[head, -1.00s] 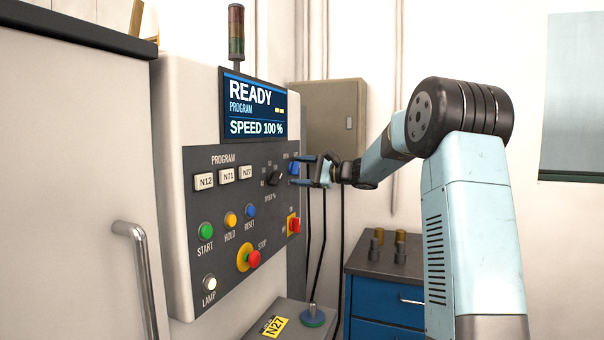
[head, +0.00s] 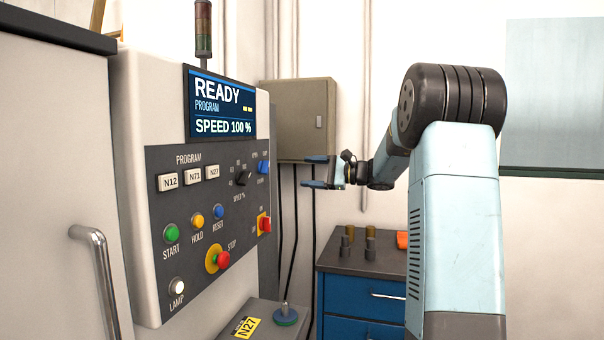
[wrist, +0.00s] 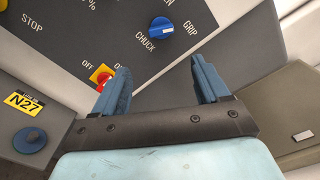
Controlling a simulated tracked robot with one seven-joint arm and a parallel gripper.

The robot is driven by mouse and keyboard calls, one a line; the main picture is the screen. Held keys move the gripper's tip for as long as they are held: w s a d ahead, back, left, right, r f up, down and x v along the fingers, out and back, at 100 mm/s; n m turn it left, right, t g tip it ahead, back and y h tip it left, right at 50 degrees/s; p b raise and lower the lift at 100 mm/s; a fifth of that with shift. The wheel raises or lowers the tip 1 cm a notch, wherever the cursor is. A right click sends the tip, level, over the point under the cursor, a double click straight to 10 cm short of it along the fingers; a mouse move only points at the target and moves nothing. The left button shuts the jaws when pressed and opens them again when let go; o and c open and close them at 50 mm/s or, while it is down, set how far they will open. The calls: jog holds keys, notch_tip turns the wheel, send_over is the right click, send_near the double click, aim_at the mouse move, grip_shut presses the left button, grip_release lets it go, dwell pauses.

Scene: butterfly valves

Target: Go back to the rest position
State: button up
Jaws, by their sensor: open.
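My gripper (head: 314,173) is open and empty in the head view, to the right of the control panel (head: 160,235) and clear of it. My pale blue arm stands on the right, bent at its dark elbow joint. In the wrist view my gripper's two blue fingers (wrist: 160,84) are spread apart with nothing between them. Beyond them the panel shows the blue chuck knob (wrist: 161,28) and the red switch on yellow (wrist: 101,76). The chuck knob also shows in the head view (head: 263,167).
The panel screen (head: 222,105) reads READY, SPEED 100 %. A grey wall box (head: 300,118) hangs behind my gripper. A blue drawer cabinet (head: 345,300) with several small parts on top stands below. A box marked N27 (head: 248,327) is at the bottom.

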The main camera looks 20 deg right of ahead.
dwell(0.5)
jog(key=s+a+f+n+g+h, duration=0.3)
jog(key=s+a, duration=0.5)
jog(key=s, duration=0.2)
jog(key=s+a+f+n+g+h, duration=0.3)
jog(key=s+a, duration=0.4)
jog(key=s, duration=0.3)
jog(key=s+d+f+n+h, duration=0.2)
jog(key=s+f+n+h, duration=0.1)
jog(key=s, duration=0.8)
jog(key=s+d+f+n+t+h, duration=0.1)
jog(key=s+f+n+h, duration=0.3)
jog(key=s, duration=0.6)
jog(key=shift+s+d+f+h, duration=0.4)
jog(key=shift+d+f+h, duration=0.1)
jog(key=shift+d+h, duration=0.25)
jog(key=shift+a, duration=0.2)
